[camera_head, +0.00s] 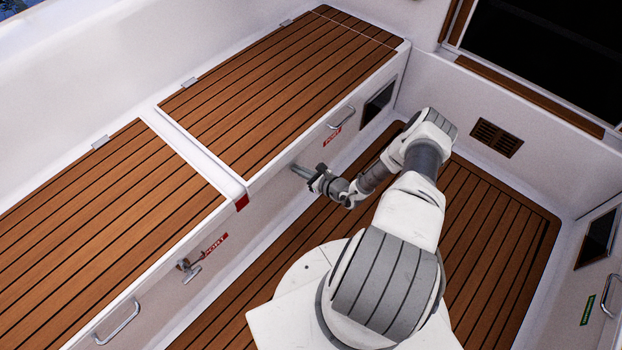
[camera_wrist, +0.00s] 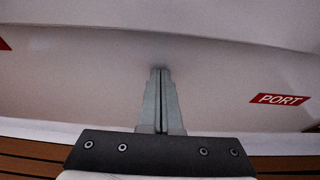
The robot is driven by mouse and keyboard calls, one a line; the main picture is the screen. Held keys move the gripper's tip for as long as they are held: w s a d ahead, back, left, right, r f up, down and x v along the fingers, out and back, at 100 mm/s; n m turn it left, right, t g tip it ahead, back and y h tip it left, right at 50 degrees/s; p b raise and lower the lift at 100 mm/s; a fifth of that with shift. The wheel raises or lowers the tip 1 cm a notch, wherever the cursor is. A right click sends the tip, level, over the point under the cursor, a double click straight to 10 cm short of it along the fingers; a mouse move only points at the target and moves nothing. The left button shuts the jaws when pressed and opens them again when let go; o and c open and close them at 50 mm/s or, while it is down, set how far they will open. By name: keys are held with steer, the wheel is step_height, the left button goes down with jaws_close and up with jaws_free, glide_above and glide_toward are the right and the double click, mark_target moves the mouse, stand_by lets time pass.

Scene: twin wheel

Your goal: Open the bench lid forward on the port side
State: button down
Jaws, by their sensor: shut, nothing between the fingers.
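The forward port bench lid (camera_head: 280,80), of slatted wood with a white rim, lies flat and closed. A metal handle (camera_head: 342,118) is on its front side, just above a red PORT label (camera_head: 332,137). My gripper (camera_head: 297,169) is shut and empty, its tips close to the white bench front, left of and below that handle. In the wrist view my gripper (camera_wrist: 160,72) points at the white bench front, with a PORT label (camera_wrist: 280,99) to its right. I cannot tell whether the tips touch the front. The handle does not show in the wrist view.
The aft port bench lid (camera_head: 100,220) is also closed, with a latch (camera_head: 190,268), a PORT label (camera_head: 215,244) and a handle (camera_head: 117,325). Open wooden floor (camera_head: 490,235) lies right of my arm.

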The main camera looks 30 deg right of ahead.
step_height(320, 180, up, 4)
steer(key=shift+s+r, duration=0.1)
steer(key=shift+d, duration=0.1)
stand_by(0.4)
